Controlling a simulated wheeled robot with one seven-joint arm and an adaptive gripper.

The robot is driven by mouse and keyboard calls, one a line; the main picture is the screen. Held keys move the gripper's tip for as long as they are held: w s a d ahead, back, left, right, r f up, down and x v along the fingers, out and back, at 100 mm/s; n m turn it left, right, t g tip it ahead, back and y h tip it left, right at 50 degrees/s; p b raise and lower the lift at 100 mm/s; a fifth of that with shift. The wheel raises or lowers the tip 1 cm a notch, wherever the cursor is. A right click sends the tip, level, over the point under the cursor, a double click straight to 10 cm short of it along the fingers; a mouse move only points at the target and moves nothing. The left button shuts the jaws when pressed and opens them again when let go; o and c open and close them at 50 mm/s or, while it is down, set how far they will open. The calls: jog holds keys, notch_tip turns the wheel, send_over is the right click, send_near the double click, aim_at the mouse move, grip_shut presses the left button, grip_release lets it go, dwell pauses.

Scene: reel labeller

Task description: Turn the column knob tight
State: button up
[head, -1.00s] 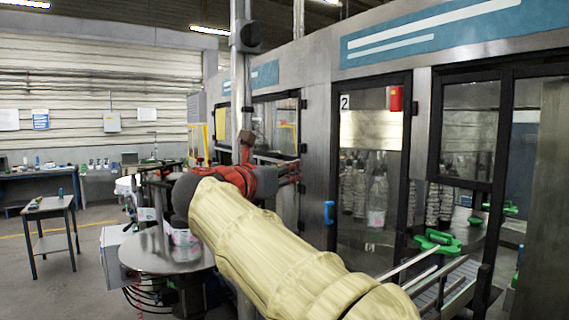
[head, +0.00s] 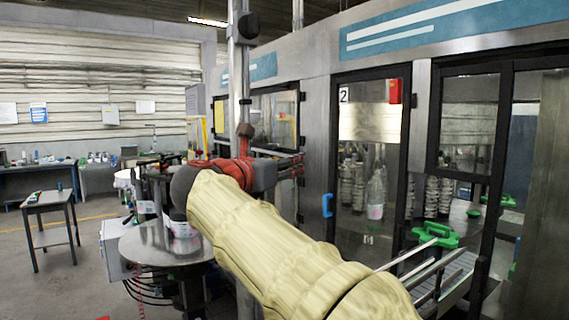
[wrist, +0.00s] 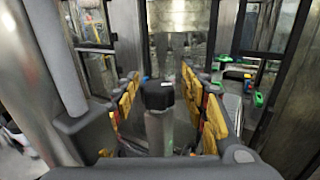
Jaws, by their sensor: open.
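In the wrist view a black knob-like cap (wrist: 158,95) tops a grey post and stands between the two fingers of my gripper (wrist: 165,90). The fingers are spread, with yellow-orange pads on both sides. I see no clear contact. In the head view my red and dark gripper (head: 293,166) is at the end of the cream-sleeved arm, in front of the steel column (head: 239,90) and pointing right. A dark clamp with a round knob (head: 249,26) sits high on that column. I cannot tell for certain which is the column knob. The capped post cannot be made out in the head view.
The machine's glazed door (head: 368,165) with a blue handle (head: 327,205) stands right of my gripper. A round metal table (head: 150,250) is below left. A green clamp piece (head: 435,237) sits at the right. Open floor lies left, near a small table (head: 48,204).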

jog(key=shift+a+y+b, duration=0.1)
jog(key=shift+y+b, duration=0.2)
jog(key=shift+b, duration=0.1)
jog(key=shift+f+n+t+y+b, duration=0.15)
jog(key=shift+n+t+y+b, duration=0.45)
jog(key=shift+b, duration=0.35)
jog(key=shift+n+y+b, duration=0.8)
jog(key=shift+y+b, duration=0.05)
jog(key=shift+y, duration=0.35)
jog(key=shift+n+t+y, duration=0.4)
jog(key=shift+n+y, duration=0.3)
jog(key=shift+y, duration=0.4)
jog(key=shift+r+n+y+p, duration=0.35)
jog(key=shift+n+y+p, duration=0.2)
jog(key=shift+y, duration=0.35)
jog(key=shift+r+n+y+p, duration=0.15)
jog(key=shift+n+y+p, duration=0.5)
jog(key=shift+y+p, duration=0.35)
jog(key=n+y+p, duration=0.1)
jog(key=p, duration=0.2)
jog(key=n+g+y+p, duration=0.1)
jog(key=n+y+p, duration=0.1)
jog(key=p, duration=0.7)
jog(key=n+g+y+p, duration=0.2)
jog(key=y+p, duration=0.3)
jog(key=p, duration=0.5)
jog(key=shift+n, duration=0.3)
